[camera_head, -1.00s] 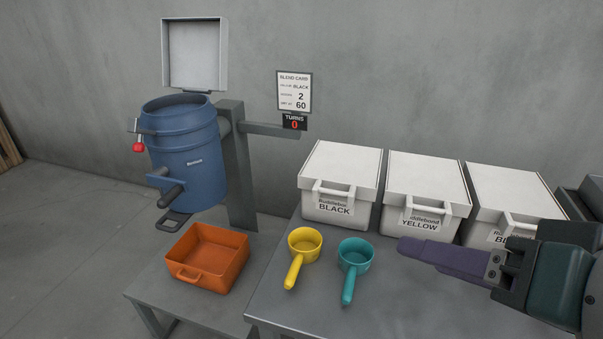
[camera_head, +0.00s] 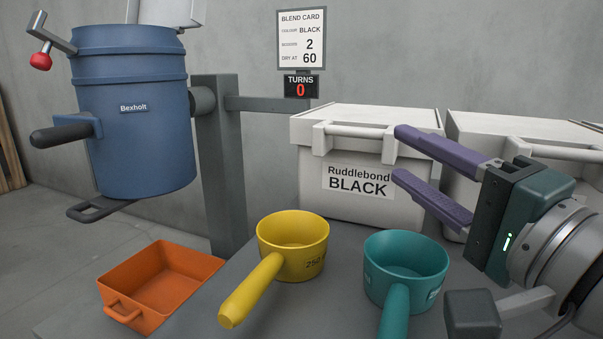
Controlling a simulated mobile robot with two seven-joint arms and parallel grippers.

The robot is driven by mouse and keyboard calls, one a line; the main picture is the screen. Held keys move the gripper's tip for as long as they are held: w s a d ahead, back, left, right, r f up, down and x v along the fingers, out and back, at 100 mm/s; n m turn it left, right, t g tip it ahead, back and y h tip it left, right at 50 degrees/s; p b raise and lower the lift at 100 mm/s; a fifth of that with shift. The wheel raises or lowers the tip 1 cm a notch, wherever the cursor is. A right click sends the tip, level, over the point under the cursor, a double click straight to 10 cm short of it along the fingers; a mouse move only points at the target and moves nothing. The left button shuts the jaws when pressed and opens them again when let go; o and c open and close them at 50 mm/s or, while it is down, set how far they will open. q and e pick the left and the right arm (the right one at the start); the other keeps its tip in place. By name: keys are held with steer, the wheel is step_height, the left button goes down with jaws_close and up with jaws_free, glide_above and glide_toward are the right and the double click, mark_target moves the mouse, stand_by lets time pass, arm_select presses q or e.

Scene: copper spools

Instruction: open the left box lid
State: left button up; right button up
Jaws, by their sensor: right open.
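The left box (camera_head: 311,185) is white, labelled "Ruddlebond BLACK", and stands at the back of the table. Its lid (camera_head: 375,115) is shut and has a white bar handle (camera_head: 361,131) along its front. My right gripper (camera_head: 397,153) comes in from the right with two purple fingers spread apart and nothing between them. Its fingertips overlap the box's right front in the picture, near the right end of the handle; I cannot tell whether they touch. My left gripper is not in view.
A second white box (camera_head: 505,127) stands to the right, partly hidden by my gripper. A yellow scoop (camera_head: 293,243) and a teal scoop (camera_head: 405,265) stand in front. An orange tray (camera_head: 165,285) sits lower left, below a blue drum (camera_head: 135,110). A blend card (camera_head: 302,40) hangs behind.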

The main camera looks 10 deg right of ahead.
mark_target(364, 135)
steer(key=b+x, duration=0.2)
steer(key=x, duration=0.8)
steer(key=shift+f, duration=0.1)
jaws_close()
stand_by(1.3)
